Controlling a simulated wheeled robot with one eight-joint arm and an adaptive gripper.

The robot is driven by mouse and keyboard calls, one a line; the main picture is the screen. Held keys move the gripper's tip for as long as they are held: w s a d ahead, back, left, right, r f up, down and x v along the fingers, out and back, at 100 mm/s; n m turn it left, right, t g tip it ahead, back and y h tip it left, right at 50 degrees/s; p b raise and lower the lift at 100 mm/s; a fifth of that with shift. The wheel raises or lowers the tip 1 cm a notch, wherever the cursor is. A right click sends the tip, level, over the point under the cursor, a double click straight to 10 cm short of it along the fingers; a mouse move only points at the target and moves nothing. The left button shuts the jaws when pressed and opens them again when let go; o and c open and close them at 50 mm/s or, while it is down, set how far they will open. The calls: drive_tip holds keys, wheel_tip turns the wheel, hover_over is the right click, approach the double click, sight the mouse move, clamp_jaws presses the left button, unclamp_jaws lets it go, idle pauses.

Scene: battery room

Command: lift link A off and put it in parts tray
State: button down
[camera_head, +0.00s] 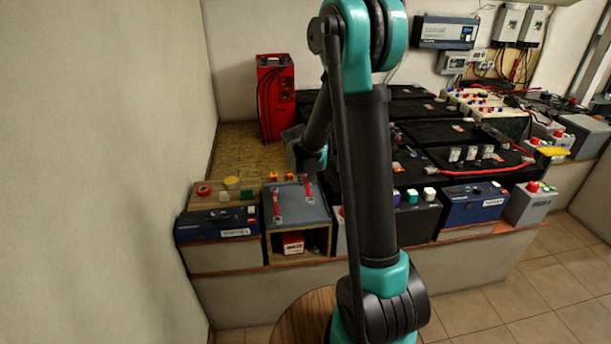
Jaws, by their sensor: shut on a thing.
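Two red links show on the grey top of a wooden box (326,212). The left link (277,204) lies on that top. The right link (308,188) is just under my gripper (304,172), at the far right of the top. My gripper is shut on this right link. Its fingertips are small and partly hidden by my arm, and I cannot tell whether the link is clear of the top. No letter is readable on either link. A wooden tray (208,205) with a red ring, a yellow round piece and green blocks, perhaps the parts tray, is left of the box.
Blue batteries (218,227) (473,205) stand along the bench front. A red charger (275,98) stands at the back. Black batteries with red cables (465,160) fill the right. A red-and-white box (293,243) sits inside the wooden box. A wall closes the left side.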

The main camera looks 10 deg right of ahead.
drive_tip(key=shift+d+f, duration=0.1)
drive_tip(key=shift+f, duration=3.25)
drive_tip(key=shift+f, duration=0.25)
drive_tip(key=c, duration=1.5)
unclamp_jaws()
drive_tip(key=shift+o, duration=0.5)
drive_tip(key=o, duration=0.3)
drive_tip(key=shift+o, duration=0.2)
drive_tip(key=shift+r, duration=4)
